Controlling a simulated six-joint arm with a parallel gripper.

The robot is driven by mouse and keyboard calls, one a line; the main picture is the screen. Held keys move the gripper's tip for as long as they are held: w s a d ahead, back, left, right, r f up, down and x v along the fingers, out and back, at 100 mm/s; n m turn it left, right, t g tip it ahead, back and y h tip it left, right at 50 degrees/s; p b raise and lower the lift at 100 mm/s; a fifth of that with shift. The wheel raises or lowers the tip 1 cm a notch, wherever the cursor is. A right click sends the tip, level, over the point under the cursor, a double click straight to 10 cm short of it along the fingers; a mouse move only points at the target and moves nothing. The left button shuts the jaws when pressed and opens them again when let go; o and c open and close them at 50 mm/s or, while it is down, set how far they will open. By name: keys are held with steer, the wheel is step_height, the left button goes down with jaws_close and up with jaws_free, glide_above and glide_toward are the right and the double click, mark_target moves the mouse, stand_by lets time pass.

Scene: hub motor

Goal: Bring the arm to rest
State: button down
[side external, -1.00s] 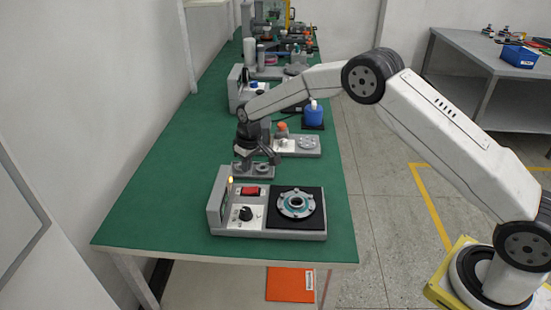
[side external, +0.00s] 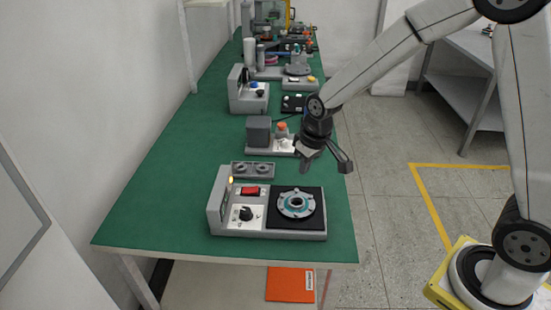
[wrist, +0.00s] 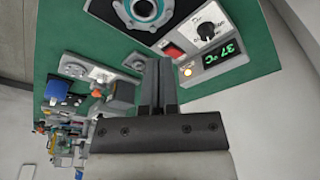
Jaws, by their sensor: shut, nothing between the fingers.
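My gripper (side external: 305,158) is shut and empty. In the side view it hangs above the right part of the green bench, behind the heating station and near the bench's right edge. In the wrist view my gripper's closed fingers (wrist: 160,85) point toward the bench. The heating station (side external: 268,232) stands at the front with a round flanged hub part (side external: 296,204) on its black plate. Its red switch, black knob and lit display show in the wrist view (wrist: 208,38).
A small grey holder with two round seats (side external: 253,170) sits behind the station. A grey station with an orange-topped part (side external: 282,130) stands beyond my gripper. More equipment lines the far bench (side external: 170,185). The front left of the bench is clear.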

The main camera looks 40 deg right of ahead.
steer(key=s+d+m, duration=0.1)
steer(key=s, duration=1.3)
steer(key=shift+s+d, duration=0.15)
